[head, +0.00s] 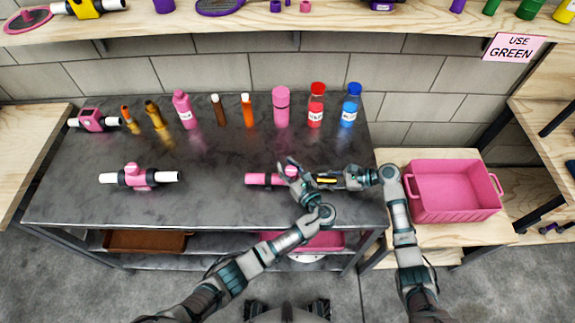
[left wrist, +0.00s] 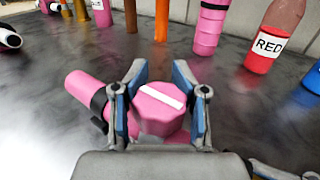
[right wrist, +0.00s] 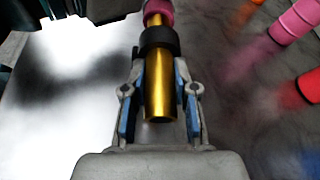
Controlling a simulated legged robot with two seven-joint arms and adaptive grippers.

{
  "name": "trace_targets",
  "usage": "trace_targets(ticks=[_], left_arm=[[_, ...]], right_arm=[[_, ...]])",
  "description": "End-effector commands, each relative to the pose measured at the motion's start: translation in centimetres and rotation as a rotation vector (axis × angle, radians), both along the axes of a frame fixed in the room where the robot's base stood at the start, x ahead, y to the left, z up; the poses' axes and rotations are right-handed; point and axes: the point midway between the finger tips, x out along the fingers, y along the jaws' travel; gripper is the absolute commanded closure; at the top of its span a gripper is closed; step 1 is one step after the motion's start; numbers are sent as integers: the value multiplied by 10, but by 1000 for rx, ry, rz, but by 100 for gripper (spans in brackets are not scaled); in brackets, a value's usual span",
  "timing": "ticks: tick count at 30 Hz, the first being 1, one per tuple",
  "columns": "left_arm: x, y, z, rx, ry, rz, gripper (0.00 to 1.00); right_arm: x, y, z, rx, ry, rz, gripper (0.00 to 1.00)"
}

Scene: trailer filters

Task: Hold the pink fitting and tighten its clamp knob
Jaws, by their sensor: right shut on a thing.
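The pink fitting (head: 258,180) lies across the front right of the dark table, its pink tube pointing left. Its gold tube end (right wrist: 160,85) is between the fingers of my right gripper (head: 326,181), which is shut on it. The pink clamp knob with a white stripe (left wrist: 158,112) faces up on the fitting. My left gripper (left wrist: 160,85) has one finger on each side of the knob, open, with small gaps showing. In the head view my left gripper (head: 289,172) partly hides the knob and the fitting's middle.
A second pink fitting with white tube ends (head: 138,178) lies at the left. Bottles and tubes, including a red bottle (head: 316,108) and a blue bottle (head: 350,108), stand along the back. A pink crate (head: 455,213) is at the right. The table's middle is clear.

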Motion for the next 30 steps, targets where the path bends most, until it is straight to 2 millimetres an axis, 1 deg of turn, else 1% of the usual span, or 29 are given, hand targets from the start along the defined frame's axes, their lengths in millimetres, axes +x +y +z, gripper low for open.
trace_targets(ticks=[5,17,23,30], left_arm=[[-1,-3,0,-1,0,-6,100],[-1,-5,0,-3,1,-45,100],[0,-7,-1,-6,1,-150,100],[0,-11,0,-5,0,-356,100]], right_arm=[[1,1,1,1,-2,-2,100],[1,2,1,3,-4,-2,100],[1,3,2,3,-4,-2,100],[1,3,2,4,-4,-2,100]])
